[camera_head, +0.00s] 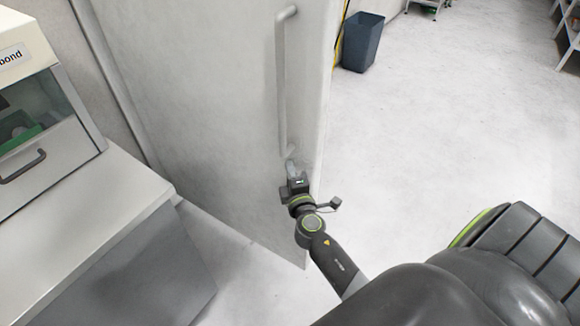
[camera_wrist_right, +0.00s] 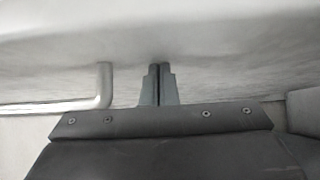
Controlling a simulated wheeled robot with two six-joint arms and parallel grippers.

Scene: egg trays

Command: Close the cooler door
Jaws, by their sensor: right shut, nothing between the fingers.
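The cooler door (camera_head: 210,110) is a large white panel that fills the middle left of the head view. It has a long vertical bar handle (camera_head: 282,85) near its right edge. The handle's lower end (camera_wrist_right: 104,85) also shows in the right wrist view, left of the fingers. My right gripper (camera_head: 291,165) is at the door's face, just below the handle's lower end. In the right wrist view its fingers (camera_wrist_right: 157,84) are together and empty, pointing at the door surface. I cannot tell whether they touch it. My left gripper is not in view.
A white counter (camera_head: 75,230) with a glass-fronted cabinet (camera_head: 45,120) stands at the left, near the door. A dark grey bin (camera_head: 362,42) stands beyond the door's edge. Shelving is at the top right. The pale floor (camera_head: 450,120) at the right is largely clear.

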